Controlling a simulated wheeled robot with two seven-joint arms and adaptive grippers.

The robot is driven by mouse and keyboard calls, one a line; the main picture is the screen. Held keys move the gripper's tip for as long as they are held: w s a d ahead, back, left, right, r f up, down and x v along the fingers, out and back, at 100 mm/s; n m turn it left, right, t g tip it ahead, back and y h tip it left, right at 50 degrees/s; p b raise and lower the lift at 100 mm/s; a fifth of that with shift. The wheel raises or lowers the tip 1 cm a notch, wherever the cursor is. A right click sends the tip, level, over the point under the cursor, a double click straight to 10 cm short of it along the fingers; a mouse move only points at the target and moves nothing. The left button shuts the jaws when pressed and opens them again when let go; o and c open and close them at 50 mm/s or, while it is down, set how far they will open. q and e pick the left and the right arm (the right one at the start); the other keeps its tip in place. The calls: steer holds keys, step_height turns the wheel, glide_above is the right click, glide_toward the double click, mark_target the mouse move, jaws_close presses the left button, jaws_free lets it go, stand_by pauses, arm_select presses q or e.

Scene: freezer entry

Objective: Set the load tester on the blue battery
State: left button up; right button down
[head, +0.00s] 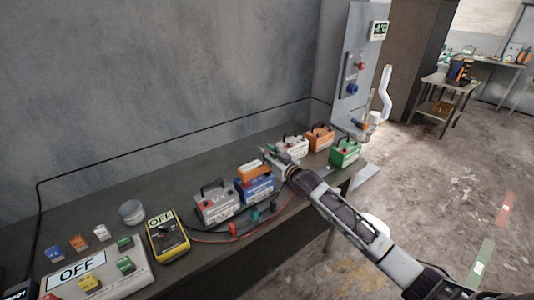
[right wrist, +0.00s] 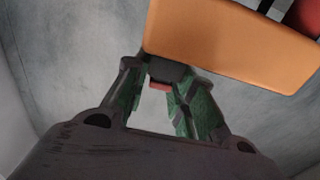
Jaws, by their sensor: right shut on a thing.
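The blue battery (head: 256,189) stands in the row on the bench, beside a grey battery. The load tester, an orange block (head: 254,172), is directly over the top of the blue battery; I cannot tell whether it rests on it or hovers just above. My right gripper (head: 270,155) reaches in from the right and is shut on the tester's dark part. In the right wrist view the orange body (right wrist: 230,42) fills the upper right, and the green-padded fingers (right wrist: 168,76) close on a dark piece at its lower edge. My left gripper is not in view.
A grey battery (head: 216,204) stands to the left; white (head: 292,147), orange (head: 320,138) and green (head: 345,152) batteries stand to the right. A yellow meter (head: 168,237) reading OFF and red and dark clamps with a cable (head: 262,213) lie nearby. The wall is behind.

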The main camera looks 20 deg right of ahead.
steer(key=shift+f, duration=0.3)
stand_by(0.4)
steer(key=c, duration=1.1)
jaws_free()
steer(key=shift+c, duration=0.2)
steer(key=shift+o, duration=0.2)
steer(key=shift+f, duration=0.1)
steer(key=shift+f, duration=0.15)
steer(key=v, duration=1.2)
